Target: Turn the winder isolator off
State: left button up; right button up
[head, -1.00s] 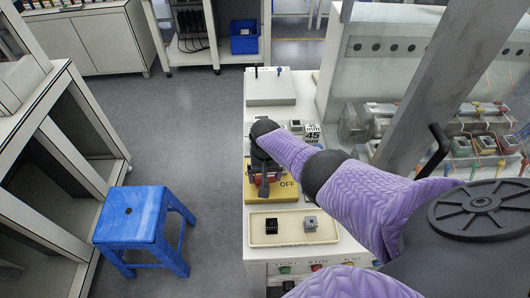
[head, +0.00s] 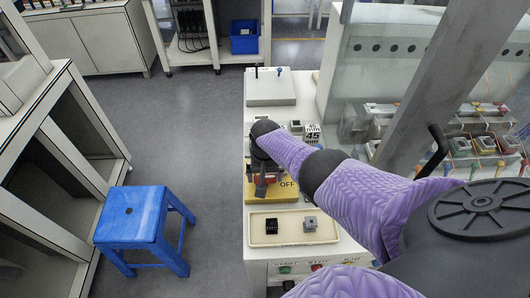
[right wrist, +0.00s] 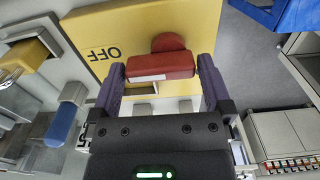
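The isolator is a yellow box marked OFF (head: 285,192) on the narrow white bench. It also shows in the right wrist view (right wrist: 85,35), upside down. Its red handle (right wrist: 161,68) stands out from the yellow face on a round red hub. My right gripper (right wrist: 160,88) has one dark finger on each side of the red handle, which fills the gap between them. In the head view my right gripper (head: 261,183) is over the isolator and hides most of the handle. My left gripper is not in view.
A cream tray (head: 256,239) with a black and a grey block lies in front of the isolator. A grey box (head: 270,91) with small levers stands behind. A blue stool (head: 131,214) is on the floor to the left. A glass-fronted cabinet stands to the right.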

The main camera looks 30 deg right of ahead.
notch_tip(320, 180, up, 9)
jog(key=p, duration=0.6)
jog(key=shift+r+p, duration=0.1)
jog(key=shift+p, duration=0.25)
jog(key=shift+r, duration=0.35)
